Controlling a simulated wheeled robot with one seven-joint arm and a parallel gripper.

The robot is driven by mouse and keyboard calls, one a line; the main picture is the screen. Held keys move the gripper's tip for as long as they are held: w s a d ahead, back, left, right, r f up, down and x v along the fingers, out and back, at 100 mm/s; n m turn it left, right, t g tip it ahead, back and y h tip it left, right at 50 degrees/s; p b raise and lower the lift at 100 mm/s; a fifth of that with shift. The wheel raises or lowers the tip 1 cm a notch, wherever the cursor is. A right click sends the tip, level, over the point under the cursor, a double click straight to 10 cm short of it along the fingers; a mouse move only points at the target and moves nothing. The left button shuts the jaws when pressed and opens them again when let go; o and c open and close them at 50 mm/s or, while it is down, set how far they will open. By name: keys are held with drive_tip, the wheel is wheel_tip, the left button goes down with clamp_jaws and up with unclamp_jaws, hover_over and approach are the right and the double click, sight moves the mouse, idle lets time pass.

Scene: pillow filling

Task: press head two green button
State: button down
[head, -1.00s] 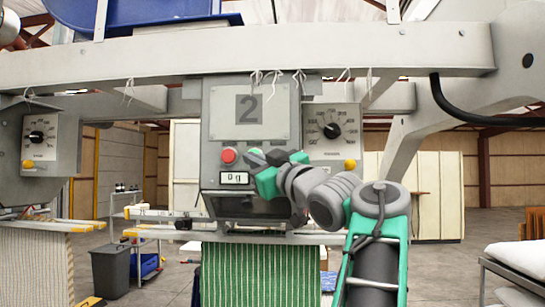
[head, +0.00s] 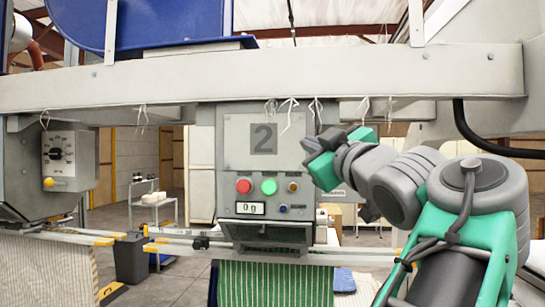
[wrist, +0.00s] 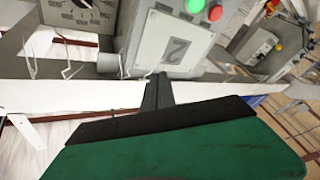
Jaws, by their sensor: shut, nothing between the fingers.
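The head two control box (head: 262,165) hangs under the beam, with a plate marked 2. A display below reads 0 g. My gripper (head: 309,145) is to the right of the number plate, above and to the right of the green button and apart from it. In the wrist view my fingers (wrist: 158,90) are together and empty. The green button (wrist: 215,12) and red button (wrist: 195,5) show there at the top edge.
The pale beam (head: 262,75) runs across above the box. A dial box (head: 68,155) is at the left. A striped green cloth (head: 275,284) hangs below the box. A grey bin (head: 131,258) and a shelf cart stand on the floor behind.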

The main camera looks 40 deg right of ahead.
drive_tip(key=w+a+f+n+g+y+b, duration=0.1)
drive_tip(key=w+a+f+n+y, duration=0.1)
drive_tip(key=f+n, duration=0.8)
drive_tip(key=shift+a+n+y, duration=0.8)
drive_tip(key=shift+n, duration=0.7)
